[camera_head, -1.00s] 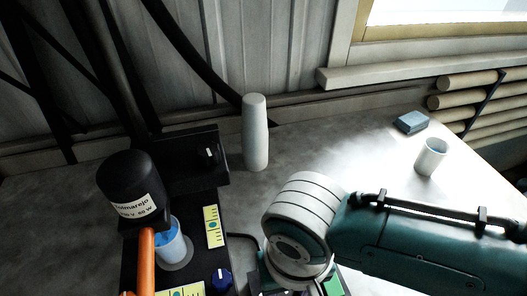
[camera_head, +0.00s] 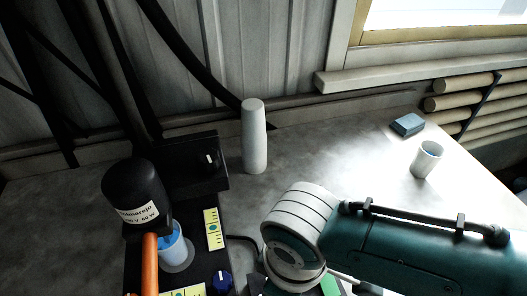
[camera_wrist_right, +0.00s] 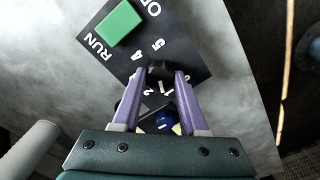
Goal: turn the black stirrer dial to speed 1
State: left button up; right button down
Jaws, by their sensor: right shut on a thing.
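The black stirrer dial (camera_wrist_right: 157,72) shows between my right fingers in the right wrist view. It sits on a dark panel (camera_wrist_right: 186,48) with white numerals around it, a green button (camera_wrist_right: 119,23) and the word RUN. My right gripper (camera_wrist_right: 164,77) has purple fingers, shut on the dial from both sides. The fingers hide part of the dial and some numerals, and I cannot read where its pointer stands. In the head view my right arm covers the dial; only part of the green button (camera_head: 331,286) shows at the bottom. My left gripper is not in view.
A black stirrer motor (camera_head: 133,187), an orange rod (camera_head: 150,262), a cup of blue liquid (camera_head: 172,243) and a blue knob (camera_head: 221,280) stand at left. A white cylinder (camera_head: 254,135) stands behind. A white cup (camera_head: 427,160) and blue block (camera_head: 408,125) are at right.

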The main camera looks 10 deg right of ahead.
jog(key=shift+n, duration=0.9)
jog(key=shift+c, duration=2.2)
grip_release()
notch_tip(320, 180, up, 10)
jog(key=p, duration=0.3)
